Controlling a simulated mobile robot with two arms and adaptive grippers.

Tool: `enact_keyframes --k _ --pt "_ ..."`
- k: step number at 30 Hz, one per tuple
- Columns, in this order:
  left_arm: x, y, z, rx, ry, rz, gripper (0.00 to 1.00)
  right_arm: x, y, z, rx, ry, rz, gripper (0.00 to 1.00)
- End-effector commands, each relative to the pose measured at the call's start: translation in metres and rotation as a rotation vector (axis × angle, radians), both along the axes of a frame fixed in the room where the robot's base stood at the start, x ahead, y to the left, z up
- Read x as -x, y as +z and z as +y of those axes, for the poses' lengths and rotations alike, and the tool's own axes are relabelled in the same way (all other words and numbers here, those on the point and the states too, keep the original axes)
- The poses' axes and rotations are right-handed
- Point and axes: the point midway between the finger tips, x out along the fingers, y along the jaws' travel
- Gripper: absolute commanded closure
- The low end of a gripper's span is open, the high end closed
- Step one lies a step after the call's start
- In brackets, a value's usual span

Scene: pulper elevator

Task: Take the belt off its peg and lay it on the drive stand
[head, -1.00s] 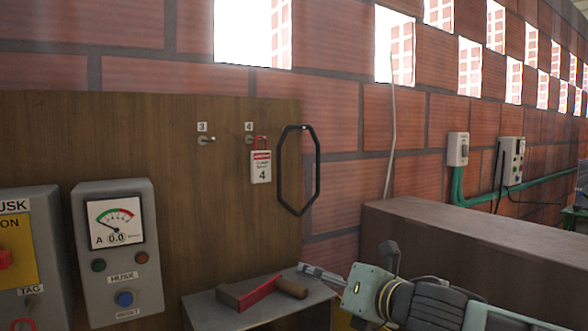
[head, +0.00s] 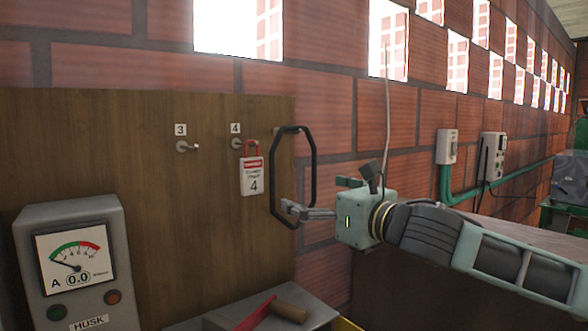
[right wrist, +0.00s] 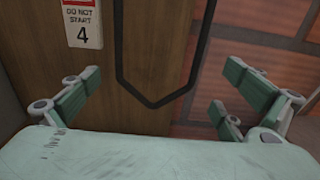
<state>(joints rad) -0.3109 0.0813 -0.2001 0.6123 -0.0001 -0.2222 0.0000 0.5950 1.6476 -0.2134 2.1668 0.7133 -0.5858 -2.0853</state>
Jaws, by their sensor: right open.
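The belt (head: 314,168) is a thin black loop, hanging at the right edge of the wooden board in the head view. Its peg, at the loop's top, is barely visible. My right gripper (head: 296,210) is at the loop's lower part, coming in from the right. In the right wrist view the gripper (right wrist: 155,90) is open, and the belt's pointed lower end (right wrist: 152,104) shows between its spread fingers, not gripped. I cannot tell whether they touch. I cannot identify the drive stand in these views. My left gripper is out of view.
The wooden board (head: 90,150) carries an empty hook (head: 186,147) marked 3 and a red lock with a "4" tag (head: 253,175) close left of the belt. Below are a grey HUSK meter box (head: 75,225) and a grey shelf (head: 315,306) with a red tool. A brick wall stands behind.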

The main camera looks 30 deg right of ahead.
Motion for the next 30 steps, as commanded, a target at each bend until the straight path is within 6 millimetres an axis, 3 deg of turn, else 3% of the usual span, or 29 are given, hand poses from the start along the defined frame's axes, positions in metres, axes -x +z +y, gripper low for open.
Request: enact_keyframes --k 5,15,24,30 --pt "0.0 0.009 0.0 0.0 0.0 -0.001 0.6 -0.006 0.0 0.001 -0.002 0.0 0.002 0.0" --pt "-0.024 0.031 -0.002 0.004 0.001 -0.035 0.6 -0.023 0.005 0.005 -0.009 0.002 0.002 0.0" --pt "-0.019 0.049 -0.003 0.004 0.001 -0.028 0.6 -0.051 0.005 0.007 -0.006 0.0 0.001 0.0" --pt "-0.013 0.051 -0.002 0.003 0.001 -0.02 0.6 -0.059 0.002 0.008 -0.002 0.0 0.003 0.0"
